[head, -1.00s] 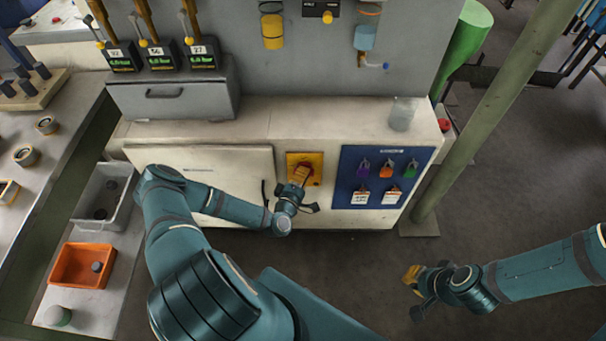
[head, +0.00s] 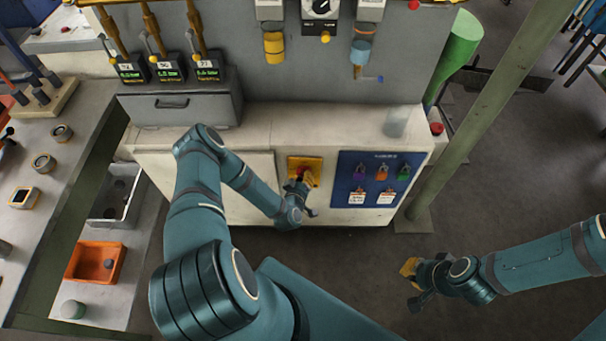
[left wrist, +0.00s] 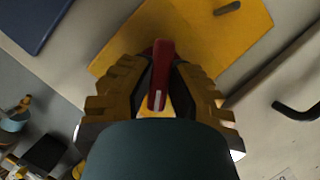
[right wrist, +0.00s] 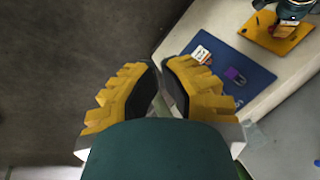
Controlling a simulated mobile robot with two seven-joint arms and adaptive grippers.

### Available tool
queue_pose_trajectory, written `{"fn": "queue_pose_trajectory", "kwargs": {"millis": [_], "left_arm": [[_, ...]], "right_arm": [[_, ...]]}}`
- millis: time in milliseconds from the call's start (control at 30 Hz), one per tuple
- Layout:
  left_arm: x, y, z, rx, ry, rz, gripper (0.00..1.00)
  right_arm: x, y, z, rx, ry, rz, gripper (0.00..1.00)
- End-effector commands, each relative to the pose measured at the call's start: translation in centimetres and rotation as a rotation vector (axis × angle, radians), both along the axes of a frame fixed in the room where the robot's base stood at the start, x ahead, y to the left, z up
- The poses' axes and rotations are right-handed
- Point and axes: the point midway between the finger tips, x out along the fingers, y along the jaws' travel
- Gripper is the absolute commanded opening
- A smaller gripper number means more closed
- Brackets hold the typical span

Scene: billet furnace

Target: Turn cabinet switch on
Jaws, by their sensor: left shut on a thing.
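The cabinet switch has a yellow plate (head: 296,163) on the white cabinet front, left of a blue panel. Its red handle (left wrist: 160,75) stands between my left fingers in the left wrist view, slanted to the plate's edges. My left gripper (head: 307,180) is shut on this handle; it also shows in the left wrist view (left wrist: 161,80). The fingers hide the handle's sides and part of the plate. My right gripper (head: 409,267) is off to the right above the floor, away from the cabinet. In the right wrist view (right wrist: 160,68) its fingers are together and empty.
The blue panel (head: 345,188) with coloured padlocks and tags is just right of the switch. A clear cup (head: 396,123) stands on the cabinet ledge. A green post (head: 470,125) rises at right. An orange bin (head: 82,272) and grey bin (head: 99,211) are at left.

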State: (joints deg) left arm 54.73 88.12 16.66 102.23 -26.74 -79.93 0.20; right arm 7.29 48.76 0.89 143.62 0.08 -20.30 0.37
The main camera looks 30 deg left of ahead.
Motion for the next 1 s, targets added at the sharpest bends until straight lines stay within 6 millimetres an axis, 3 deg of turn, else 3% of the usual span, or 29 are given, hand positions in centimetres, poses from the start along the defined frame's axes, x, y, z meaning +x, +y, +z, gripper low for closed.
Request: {"fn": "queue_pose_trajectory", "kwargs": {"millis": [500, 1000], "left_arm": [[0.3, -0.3, 0.3, 0.389, 0.233, -0.003, 0.00], [0.2, -0.3, 0.1, 0.560, 0.340, -0.001, 0.00]], "right_arm": [[0.9, -0.2, 2.7, -0.005, -0.020, -0.017, 0.00], [1.1, -0.2, 3.2, -0.006, -0.025, -0.020, 0.00]]}}
